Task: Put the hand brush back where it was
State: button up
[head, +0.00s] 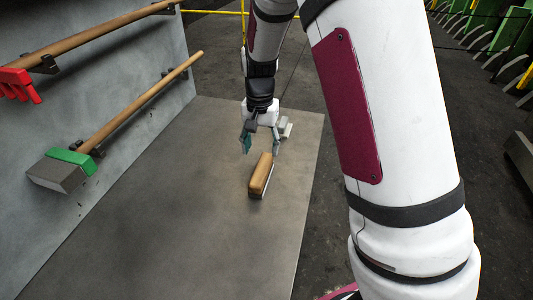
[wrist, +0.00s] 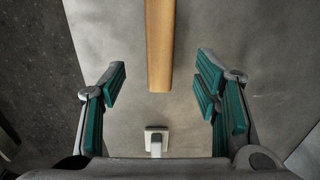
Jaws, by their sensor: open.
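The hand brush (head: 262,174) has a tan wooden back with a greyish underside. It lies on the grey flat surface (head: 165,200), near its right edge in the head view. My gripper (head: 262,146) is open and empty just beyond the brush's far end. In the wrist view the brush (wrist: 160,45) comes down from the top edge, and its near end lies between the lines of my open fingers (wrist: 162,84). Neither finger appears to touch it. Its upper part is cut off there.
A grey upright panel (head: 110,45) at left holds a long-handled brush with a green and grey head (head: 62,170) and a red-headed tool (head: 20,86). A small pale square piece (wrist: 157,133) shows below the brush. The surface left of the brush is clear.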

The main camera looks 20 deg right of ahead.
jog(key=s+r+n+t, duration=0.1)
jog(key=s+r+n, duration=0.1)
jog(key=s+r, duration=0.5)
jog(key=s+r+n+t, duration=0.1)
jog(key=s+r, duration=0.4)
jog(key=r, duration=0.5)
jog(key=s+r+n+t, duration=0.3)
jog(key=s+r+n, duration=0.1)
jog(key=s, duration=1.1)
jog(key=shift+d, duration=0.15)
